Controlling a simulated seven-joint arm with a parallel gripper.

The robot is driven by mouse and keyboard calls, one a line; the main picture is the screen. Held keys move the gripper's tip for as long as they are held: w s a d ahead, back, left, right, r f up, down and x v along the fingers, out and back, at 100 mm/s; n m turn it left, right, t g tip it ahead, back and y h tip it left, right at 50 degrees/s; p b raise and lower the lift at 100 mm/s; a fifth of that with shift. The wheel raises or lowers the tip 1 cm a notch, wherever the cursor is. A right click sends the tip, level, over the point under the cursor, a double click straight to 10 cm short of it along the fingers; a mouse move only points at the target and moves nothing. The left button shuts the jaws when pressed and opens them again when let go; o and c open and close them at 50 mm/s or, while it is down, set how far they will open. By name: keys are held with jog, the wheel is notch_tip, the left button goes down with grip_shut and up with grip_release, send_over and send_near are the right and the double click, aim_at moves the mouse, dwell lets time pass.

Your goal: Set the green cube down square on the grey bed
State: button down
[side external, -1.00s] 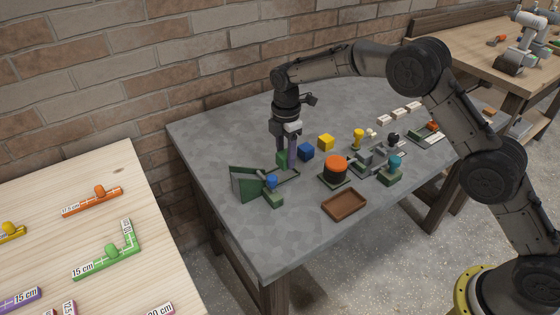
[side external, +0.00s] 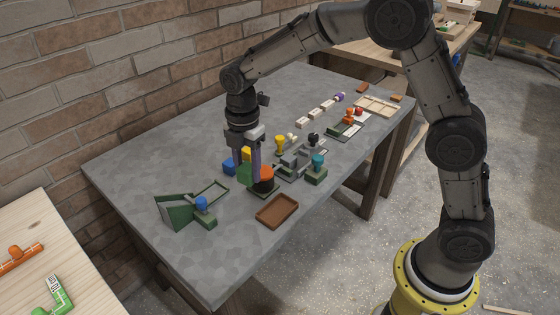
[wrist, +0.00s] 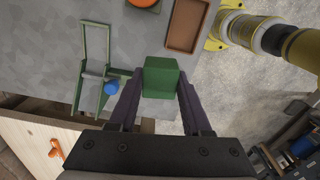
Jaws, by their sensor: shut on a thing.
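In the wrist view the green cube (wrist: 161,78) sits between the two purple fingers of my gripper (wrist: 158,88). A grey stepped block fixture (side external: 294,160) stands right of the cylinder; I cannot tell for sure that it is the grey bed. A gap under the cube cannot be judged.
A green fixture (side external: 176,210) with a blue knob (side external: 201,203) lies left. A brown tray (side external: 277,212) lies in front.

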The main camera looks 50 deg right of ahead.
jog(key=s+d+m, duration=0.1)
jog(key=s+d, duration=0.3)
jog(key=d, duration=0.7)
jog(key=s+d, duration=0.4)
jog(key=d, duration=0.7)
send_over(299, 160)
jog(key=f, duration=0.9)
jog(key=shift+s, duration=0.25)
jog(key=shift+w+f, duration=0.3)
jog(key=shift+f, duration=1.5)
jog(key=shift+f, duration=0.15)
jog(key=c, duration=0.6)
grip_release()
